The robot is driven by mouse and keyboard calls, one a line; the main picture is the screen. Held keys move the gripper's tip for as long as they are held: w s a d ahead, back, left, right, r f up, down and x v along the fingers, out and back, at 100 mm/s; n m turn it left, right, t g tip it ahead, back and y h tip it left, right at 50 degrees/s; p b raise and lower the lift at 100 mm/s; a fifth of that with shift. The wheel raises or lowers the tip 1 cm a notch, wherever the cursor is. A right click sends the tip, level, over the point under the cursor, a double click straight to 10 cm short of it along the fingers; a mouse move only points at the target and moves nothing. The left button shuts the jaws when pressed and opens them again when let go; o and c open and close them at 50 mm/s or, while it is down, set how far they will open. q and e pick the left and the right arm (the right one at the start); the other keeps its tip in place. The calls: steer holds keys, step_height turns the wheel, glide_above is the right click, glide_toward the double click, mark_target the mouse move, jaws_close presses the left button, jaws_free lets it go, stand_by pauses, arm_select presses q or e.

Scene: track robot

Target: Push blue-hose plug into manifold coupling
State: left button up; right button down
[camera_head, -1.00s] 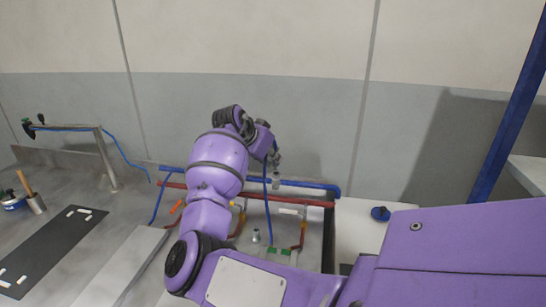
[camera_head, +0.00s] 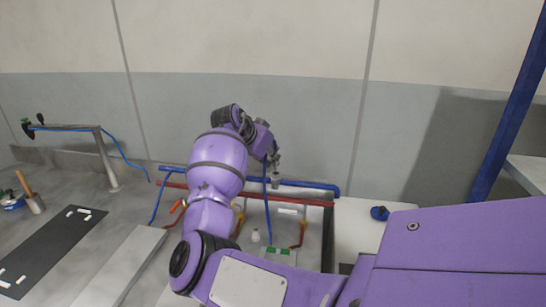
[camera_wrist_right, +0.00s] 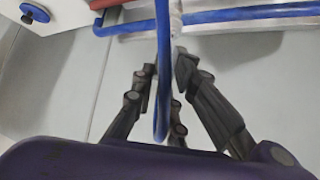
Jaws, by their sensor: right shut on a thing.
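My right gripper (camera_head: 275,160) is at the blue manifold pipe (camera_head: 312,185) along the back wall. It also shows in the right wrist view (camera_wrist_right: 164,72), its dark fingers closed in around the end of the blue hose. The blue hose (camera_head: 267,212) hangs down from the gripper; in the wrist view (camera_wrist_right: 161,60) it loops between the fingers. The plug itself is mostly hidden by the fingers. A pale grey coupling (camera_wrist_right: 176,18) stands on the blue pipe right beyond the fingertips. I cannot tell whether plug and coupling touch. My left gripper is out of view.
A red pipe (camera_head: 318,203) runs in front of the blue one. A blue round handle (camera_head: 380,213) lies on the white surface at right. A metal stand (camera_head: 107,160) with a blue hose and a dark slotted plate (camera_head: 45,250) are at left.

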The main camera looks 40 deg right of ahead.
mark_target(274, 166)
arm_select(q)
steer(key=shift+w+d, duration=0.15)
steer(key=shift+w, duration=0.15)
arm_select(e)
steer(key=shift+f, duration=0.45)
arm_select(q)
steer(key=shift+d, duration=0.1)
arm_select(e)
steer(key=shift+f, duration=0.2)
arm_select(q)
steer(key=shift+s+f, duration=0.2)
arm_select(e)
steer(key=shift+f, duration=0.3)
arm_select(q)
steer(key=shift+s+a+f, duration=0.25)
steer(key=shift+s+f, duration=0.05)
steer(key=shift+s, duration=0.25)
arm_select(e)
steer(key=shift+f, duration=0.5)
arm_select(q)
steer(key=shift+b, duration=0.3)
arm_select(e)
steer(key=shift+f, duration=0.15)
